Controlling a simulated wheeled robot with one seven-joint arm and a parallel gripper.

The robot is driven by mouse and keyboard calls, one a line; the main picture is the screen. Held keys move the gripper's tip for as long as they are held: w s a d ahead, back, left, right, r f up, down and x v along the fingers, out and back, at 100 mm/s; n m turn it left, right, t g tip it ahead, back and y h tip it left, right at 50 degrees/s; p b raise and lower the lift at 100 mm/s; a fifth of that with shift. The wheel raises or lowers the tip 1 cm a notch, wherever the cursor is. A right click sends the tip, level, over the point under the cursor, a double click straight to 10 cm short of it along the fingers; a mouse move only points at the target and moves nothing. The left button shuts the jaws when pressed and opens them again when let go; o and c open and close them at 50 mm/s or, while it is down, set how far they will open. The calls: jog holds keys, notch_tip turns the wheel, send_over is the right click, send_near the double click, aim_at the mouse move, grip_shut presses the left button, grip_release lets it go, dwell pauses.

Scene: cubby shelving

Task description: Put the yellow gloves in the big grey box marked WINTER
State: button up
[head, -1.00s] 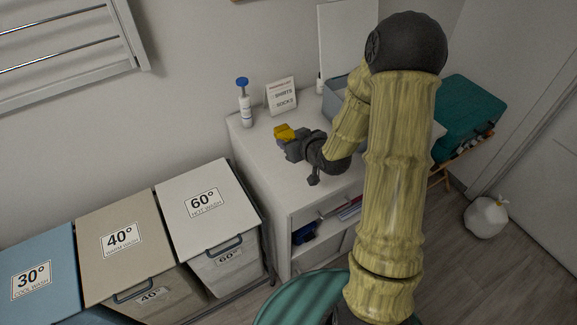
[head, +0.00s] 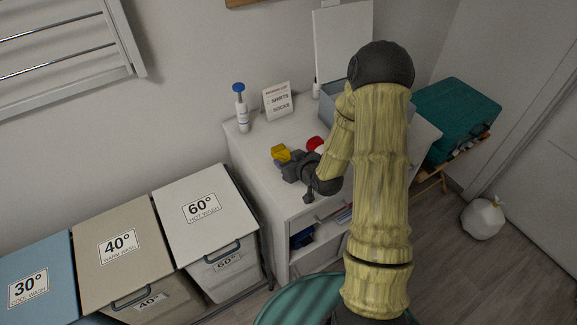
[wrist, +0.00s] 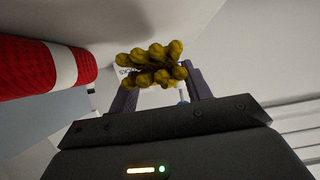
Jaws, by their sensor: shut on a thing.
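The yellow gloves (head: 281,152) are in the jaws of my gripper (head: 288,165), over the white cabinet top in the head view. In the wrist view the bunched gloves (wrist: 152,62) sit at the fingertips of my gripper (wrist: 158,82), which is shut on them. A grey-blue open box (head: 328,99) stands at the back of the cabinet top, to the right of my gripper and partly hidden behind my arm. No WINTER marking can be read on it.
A red item (head: 316,145) with a white band lies close to the right of my gripper; it looms at left in the wrist view (wrist: 40,70). A blue-capped bottle (head: 240,108) and a small sign (head: 278,101) stand behind. Lidded hampers (head: 200,210) stand left; a teal case (head: 455,115) is right.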

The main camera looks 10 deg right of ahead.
jog(key=f, duration=0.3)
jog(key=shift+d, duration=0.2)
jog(key=shift+a+f, duration=0.1)
jog(key=shift+a, duration=0.15)
jog(key=shift+s+f, duration=0.1)
jog(key=shift+f, duration=0.05)
jog(key=o, duration=1)
jog(key=shift+d, duration=0.1)
